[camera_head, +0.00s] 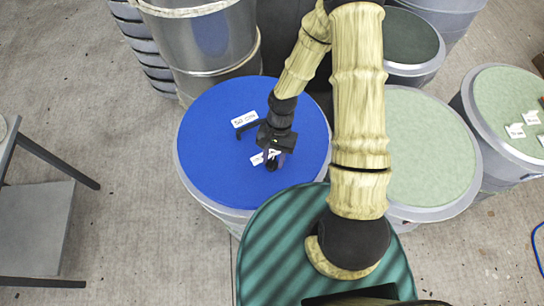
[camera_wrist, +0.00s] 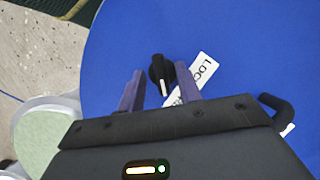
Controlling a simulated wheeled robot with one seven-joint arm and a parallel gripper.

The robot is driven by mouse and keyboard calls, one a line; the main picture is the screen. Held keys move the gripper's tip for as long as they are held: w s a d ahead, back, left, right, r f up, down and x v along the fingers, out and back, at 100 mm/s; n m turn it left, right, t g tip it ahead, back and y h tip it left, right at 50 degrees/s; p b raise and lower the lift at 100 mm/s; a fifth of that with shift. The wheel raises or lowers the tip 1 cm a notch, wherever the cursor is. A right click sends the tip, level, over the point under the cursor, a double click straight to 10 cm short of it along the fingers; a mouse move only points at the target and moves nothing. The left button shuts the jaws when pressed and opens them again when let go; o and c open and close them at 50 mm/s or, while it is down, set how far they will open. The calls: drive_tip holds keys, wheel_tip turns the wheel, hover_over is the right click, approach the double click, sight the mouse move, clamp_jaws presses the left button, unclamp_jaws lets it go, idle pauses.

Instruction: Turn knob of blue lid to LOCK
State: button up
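The blue lid (camera_head: 215,150) lies flat on a drum in the middle of the head view, and fills much of the wrist view (camera_wrist: 250,45). Its small black knob (camera_wrist: 158,72) has a white mark pointing down the wrist picture, towards my gripper body. A white label (camera_wrist: 203,68) reading "LOC…" lies just right of the knob, partly hidden by the right finger. My gripper (camera_wrist: 160,68) is open, its two purple fingers on either side of the knob in the picture. I see gaps on both sides; finger height against the knob is unclear.
A black bent handle (camera_wrist: 278,106) is on the lid, right of my gripper in the wrist view. Another white label (camera_head: 245,118) lies near it. Green-lidded drums (camera_head: 430,145) stand to the right, a metal drum (camera_head: 205,40) behind, and a grey table (camera_head: 40,220) at left.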

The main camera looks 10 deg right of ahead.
drive_tip(key=shift+a, duration=0.1)
drive_tip(key=shift+a, duration=0.1)
clamp_jaws()
